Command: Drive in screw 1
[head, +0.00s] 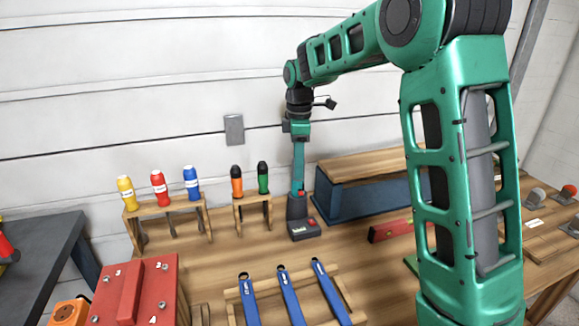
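A red block (130,296) sits at the lower left with several screw heads in its top and small number labels. I cannot tell for sure which screw is number 1. A teal and black cordless driver (298,172) with a red-marked battery base stands upright at the back of the bench. My gripper (299,114) points down at the top of the driver. Its fingers are too small and dark to show whether they are open or closed on the driver.
Yellow, red and blue screwdrivers (158,188) and orange and green ones (237,181) stand in wooden racks. Several blue wrenches (290,297) lie in front. A blue box-like unit (365,198) and red level (390,231) are right of the driver. A dark table (40,255) is left.

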